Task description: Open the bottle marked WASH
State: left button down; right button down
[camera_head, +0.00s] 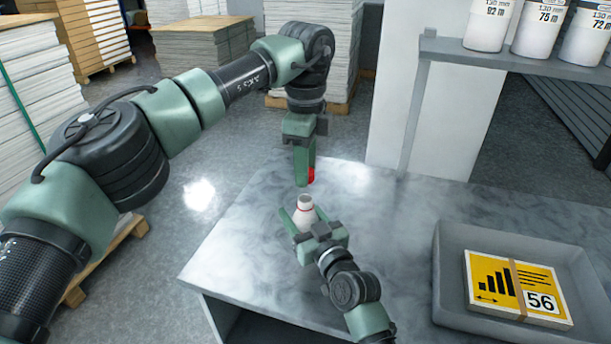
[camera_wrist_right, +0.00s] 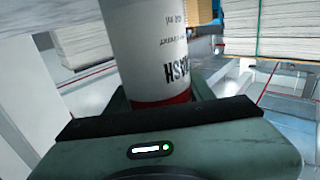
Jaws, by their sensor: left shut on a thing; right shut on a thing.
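The white bottle (camera_head: 304,218) is upright above the grey table, its open neck showing. In the right wrist view the bottle (camera_wrist_right: 148,45) carries dark lettering, partly hidden, ending in "ASH", and a red band low down. My right gripper (camera_head: 303,222) is shut around the bottle's body. My left gripper (camera_head: 306,178) is shut on a red cap (camera_head: 312,175), held above the neck and apart from it. I cannot tell whether the bottle's base touches the table.
The grey table (camera_head: 390,240) has free room around the bottle. A grey tray (camera_head: 447,300) at the right holds a yellow card stack (camera_head: 510,285) marked 56. White tubs (camera_head: 540,30) stand on a shelf (camera_head: 500,58) at the upper right. Paper stacks (camera_head: 205,45) stand behind.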

jog(key=shift+c, duration=2.4)
grip_release()
